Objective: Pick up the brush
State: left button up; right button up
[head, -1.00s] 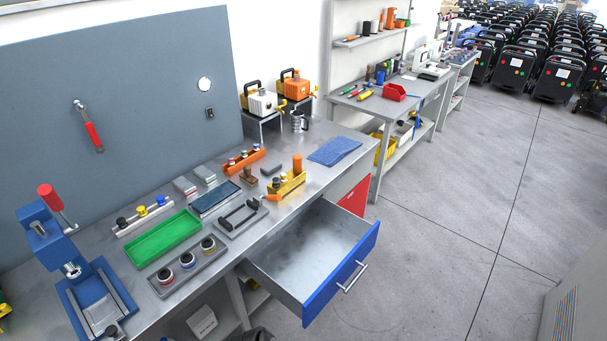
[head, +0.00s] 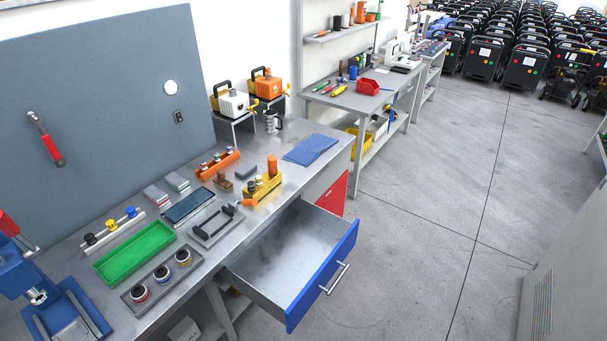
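I cannot single out a brush with certainty. A small brown piece (head: 222,180) stands on the grey metal workbench (head: 282,190) between the orange rack and the dark blue tray; it may be the brush, but it is too small to tell. Neither of my grippers shows in the head view.
A drawer (head: 345,250) with a blue front stands pulled out and looks empty. A green tray (head: 135,252), a holder with several jars (head: 128,296), a yellow block (head: 256,190) and a blue cloth (head: 309,149) cover parts of the bench. Open floor lies right.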

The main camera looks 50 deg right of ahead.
aim_at(219, 181)
jog(key=z, duration=0.5)
jog(key=i, duration=1)
